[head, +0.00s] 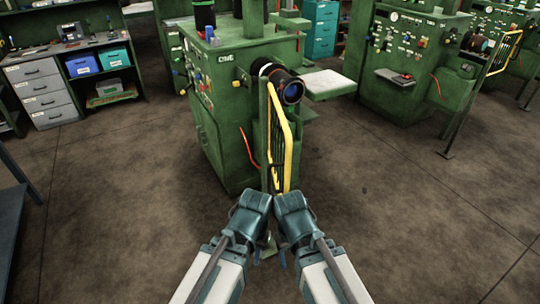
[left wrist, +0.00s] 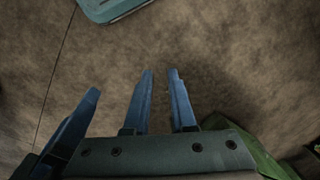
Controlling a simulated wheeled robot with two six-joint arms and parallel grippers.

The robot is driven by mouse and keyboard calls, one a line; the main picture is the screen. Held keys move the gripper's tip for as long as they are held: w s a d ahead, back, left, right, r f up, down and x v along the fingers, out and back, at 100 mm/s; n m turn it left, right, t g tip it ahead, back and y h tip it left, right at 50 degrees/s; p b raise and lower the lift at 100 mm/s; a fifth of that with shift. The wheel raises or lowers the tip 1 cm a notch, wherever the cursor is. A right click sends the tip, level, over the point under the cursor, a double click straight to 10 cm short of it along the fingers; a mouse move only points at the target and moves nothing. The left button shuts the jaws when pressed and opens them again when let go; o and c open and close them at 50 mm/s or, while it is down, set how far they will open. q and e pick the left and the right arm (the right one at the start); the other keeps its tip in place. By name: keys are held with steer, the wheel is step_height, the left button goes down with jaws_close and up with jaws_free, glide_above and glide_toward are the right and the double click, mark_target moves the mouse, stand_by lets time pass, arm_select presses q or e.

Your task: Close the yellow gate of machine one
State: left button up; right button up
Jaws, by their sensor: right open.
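Machine one (head: 215,110) is the green machine in the middle of the head view, with a plate reading "ONE". Its yellow gate (head: 289,150), a yellow frame with dark bars, stands upright beside a green post (head: 264,130), below and in front of the dark round spindle (head: 291,92). My left gripper (head: 257,254) and right gripper (head: 281,258) are side by side, pointing down, just on the near side of the gate; they hide its bottom. In the left wrist view my left gripper (left wrist: 160,82) has its fingers apart with only floor between. I cannot tell whether either touches the gate.
A second green machine (head: 405,65) with its own yellow gate (head: 505,50) stands at right. Grey drawers (head: 40,90) and shelves with bins (head: 82,66) are at the back left. A table edge (head: 14,215) is at far left. Floor is clear on both sides of my arms.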

arm_select(q)
steer(key=w+r+h+p, duration=0.1)
steer(key=w+r+p, duration=0.2)
steer(key=r, duration=0.1)
steer(key=w+a+r+t+h+p, duration=0.1)
steer(key=w+r+p, duration=0.2)
steer(key=r+p, duration=0.1)
steer(key=w+a+r+n+h+p, duration=0.1)
steer(key=w+r+h+p, duration=0.1)
steer(key=w+r+p, duration=0.1)
steer(key=shift+a+r+t, duration=0.1)
steer(key=shift+r+t, duration=0.2)
steer(key=shift+r, duration=0.35)
jaws_close()
steer(key=w+a+r+n+t+h+p, duration=0.1)
steer(key=w+a+r+t+h+p, duration=0.3)
steer(key=w+r+p, duration=0.5)
steer(key=w+d+f+g+y+b, duration=0.1)
steer(key=w+d+f+b, duration=0.1)
steer(key=d+f+b, duration=0.5)
steer(key=shift+w+d+f+b, duration=0.15)
steer(key=shift+d+f+b, duration=0.1)
steer(key=shift+b, duration=1.45)
